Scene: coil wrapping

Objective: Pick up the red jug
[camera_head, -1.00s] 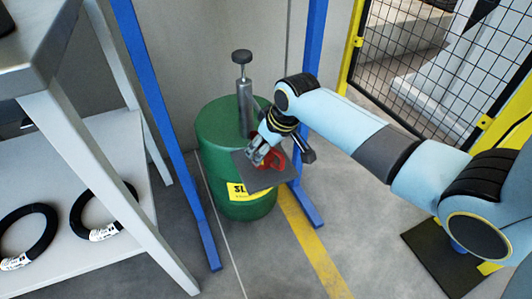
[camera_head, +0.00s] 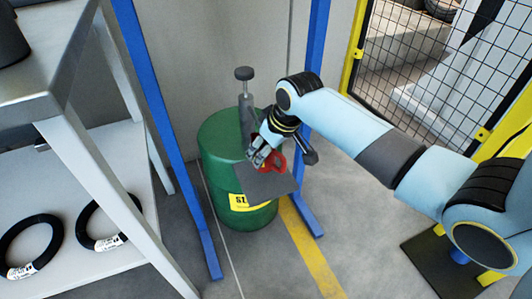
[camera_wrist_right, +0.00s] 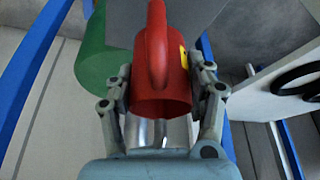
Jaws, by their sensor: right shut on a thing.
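The red jug (camera_head: 276,160) is held above and in front of the green drum in the head view. My right gripper (camera_head: 262,158) is closed around it, partly hiding it. In the right wrist view the jug (camera_wrist_right: 172,88) fills the space between the two fingers of my right gripper (camera_wrist_right: 172,90). Its handle faces the camera, and a bit of yellow shows on its right side. My left gripper is in neither current view.
A dark grey flat plate (camera_head: 265,185) lies below the jug and covers part of the green drum (camera_head: 222,165). A knobbed post (camera_head: 245,88) stands at the drum. Blue posts (camera_head: 157,100) flank it. A white shelf (camera_head: 110,160) with black coils (camera_head: 30,243) is at left.

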